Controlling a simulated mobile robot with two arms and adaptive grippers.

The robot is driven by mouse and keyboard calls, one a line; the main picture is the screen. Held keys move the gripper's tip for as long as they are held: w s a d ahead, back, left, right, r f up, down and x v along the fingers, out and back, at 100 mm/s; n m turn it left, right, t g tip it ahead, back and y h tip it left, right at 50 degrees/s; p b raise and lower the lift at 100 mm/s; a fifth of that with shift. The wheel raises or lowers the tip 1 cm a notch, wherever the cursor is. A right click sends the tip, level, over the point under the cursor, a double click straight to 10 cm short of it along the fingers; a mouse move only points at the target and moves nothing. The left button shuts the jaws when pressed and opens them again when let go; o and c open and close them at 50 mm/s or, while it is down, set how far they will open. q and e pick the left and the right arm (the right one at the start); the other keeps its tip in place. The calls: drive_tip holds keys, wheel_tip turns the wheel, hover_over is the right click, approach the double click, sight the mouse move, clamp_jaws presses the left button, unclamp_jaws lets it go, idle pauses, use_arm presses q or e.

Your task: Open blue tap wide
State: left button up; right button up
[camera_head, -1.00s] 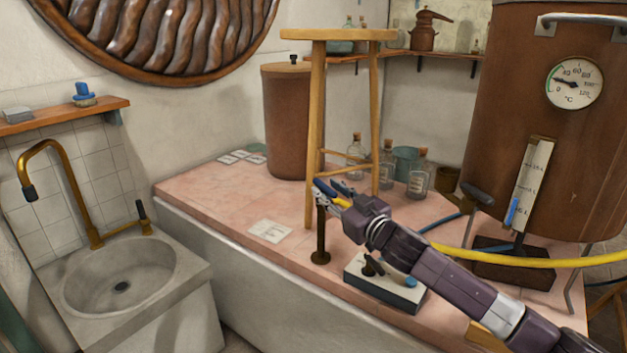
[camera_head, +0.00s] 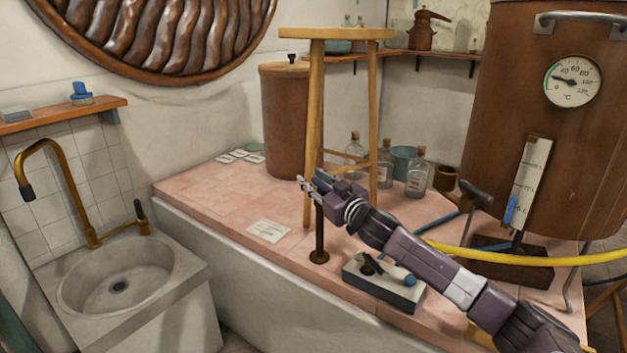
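A dark brown post (camera_head: 319,240) stands upright on the pink tiled counter. My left gripper is not in view.
A wooden stool (camera_head: 315,130) stands right behind the post. A grey box (camera_head: 385,282) with a black knob and a blue ball sits in front, under my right arm. A yellow hose (camera_head: 510,259) and a large copper tank (camera_head: 545,150) are at right. A sink (camera_head: 135,275) is at left.

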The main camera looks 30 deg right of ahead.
drive_tip(key=shift+c, duration=0.4)
clamp_jaws()
